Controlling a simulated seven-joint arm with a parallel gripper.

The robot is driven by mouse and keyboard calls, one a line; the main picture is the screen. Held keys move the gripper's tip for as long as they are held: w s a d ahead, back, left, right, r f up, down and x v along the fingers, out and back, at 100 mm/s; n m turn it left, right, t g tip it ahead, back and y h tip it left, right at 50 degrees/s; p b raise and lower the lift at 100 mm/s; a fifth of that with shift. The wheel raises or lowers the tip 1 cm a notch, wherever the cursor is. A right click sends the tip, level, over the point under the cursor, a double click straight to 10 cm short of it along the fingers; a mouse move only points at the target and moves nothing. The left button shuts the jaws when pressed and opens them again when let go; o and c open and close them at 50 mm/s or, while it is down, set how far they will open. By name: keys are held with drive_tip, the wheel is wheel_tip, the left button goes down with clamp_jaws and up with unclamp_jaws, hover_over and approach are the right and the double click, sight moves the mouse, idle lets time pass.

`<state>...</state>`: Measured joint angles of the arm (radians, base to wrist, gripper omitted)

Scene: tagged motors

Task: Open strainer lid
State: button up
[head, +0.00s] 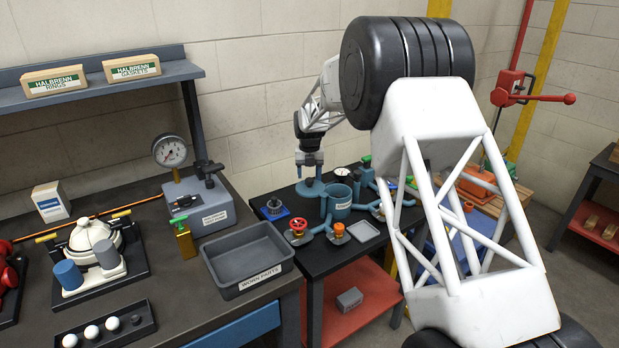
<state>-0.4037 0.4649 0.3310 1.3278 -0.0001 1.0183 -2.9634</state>
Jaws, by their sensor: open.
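A teal strainer body (337,203) stands on the small black-topped table, and its round top looks open. A flat teal disc that looks like its lid (310,188) is beside the body's rim, to its left. Whether the disc is joined to the body by a hinge is too small to tell. My gripper (309,173) points down directly over the disc, with its jaws open. The fingertips are small and dark, and I cannot tell whether they touch the disc.
A red handwheel (298,227), an orange-capped fitting (338,232) and a small grey tray (362,235) crowd the table's front. A blue-based part (274,208) is at its left. The grey worn-parts bin (248,262) is on the left bench.

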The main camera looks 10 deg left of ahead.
sight(311, 179)
drive_tip(key=shift+r, duration=2.75)
drive_tip(key=shift+d, duration=0.1)
drive_tip(key=c, duration=0.5)
drive_tip(key=shift+w+d+m, duration=0.15)
drive_tip(key=shift+d+m, duration=0.1)
drive_tip(key=shift+m, duration=0.45)
drive_tip(key=c, duration=0.5)
drive_tip(key=shift+w+d+f+m+y, duration=0.1)
drive_tip(key=shift+d+m+y, duration=0.15)
drive_tip(key=shift+m, duration=0.35)
clamp_jaws()
drive_tip(key=w+d+m+y, duration=0.3)
drive_tip(key=d+m, duration=0.2)
drive_tip(key=m, duration=0.7)
drive_tip(key=w+d+r+m+g+y, duration=0.1)
drive_tip(key=w+d+m+y, duration=0.2)
drive_tip(key=m, duration=1)
drive_tip(key=shift+d+r, duration=0.15)
drive_tip(key=shift+d, duration=0.85)
